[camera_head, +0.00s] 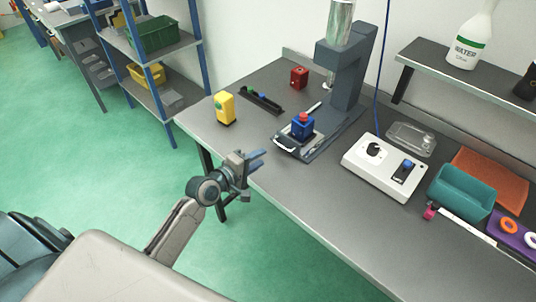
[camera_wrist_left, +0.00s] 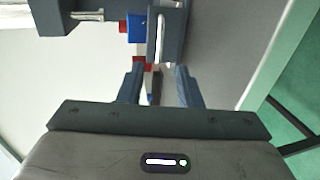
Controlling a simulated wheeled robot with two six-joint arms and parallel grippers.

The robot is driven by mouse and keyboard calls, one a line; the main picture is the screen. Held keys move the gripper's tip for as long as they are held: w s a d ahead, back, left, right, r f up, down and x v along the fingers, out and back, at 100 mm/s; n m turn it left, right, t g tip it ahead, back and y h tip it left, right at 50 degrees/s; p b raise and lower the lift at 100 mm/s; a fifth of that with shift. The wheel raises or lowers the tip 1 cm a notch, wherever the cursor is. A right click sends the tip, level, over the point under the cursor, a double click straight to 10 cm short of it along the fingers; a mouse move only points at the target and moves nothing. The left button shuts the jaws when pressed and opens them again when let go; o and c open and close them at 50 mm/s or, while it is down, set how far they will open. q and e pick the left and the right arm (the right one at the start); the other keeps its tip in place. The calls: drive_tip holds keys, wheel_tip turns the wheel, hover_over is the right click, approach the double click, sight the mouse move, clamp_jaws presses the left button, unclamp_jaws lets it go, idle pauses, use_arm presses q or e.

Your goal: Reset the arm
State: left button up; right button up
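My left arm comes in from the lower left in the head view. Its gripper (camera_head: 257,160) hangs in the air at the front edge of the grey workbench (camera_head: 247,131). In the left wrist view the two blue-grey fingers of the left gripper (camera_wrist_left: 158,82) stand apart with nothing held between them. Beyond them a blue block (camera_wrist_left: 136,28) with a red part shows at the press. My right gripper is in neither view.
On the bench are a yellow block (camera_head: 224,107), a red block (camera_head: 299,77), a press (camera_head: 345,75) with a blue block (camera_head: 302,127), a white control box (camera_head: 384,167) and a teal bin (camera_head: 462,191). A shelf rack (camera_head: 160,52) stands at the back left. Green floor lies open at the left.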

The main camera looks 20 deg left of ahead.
use_arm(q)
drive_tip(key=shift+s+a+r, duration=0.15)
drive_tip(key=shift+s+a, duration=0.05)
drive_tip(key=shift+s, duration=0.4)
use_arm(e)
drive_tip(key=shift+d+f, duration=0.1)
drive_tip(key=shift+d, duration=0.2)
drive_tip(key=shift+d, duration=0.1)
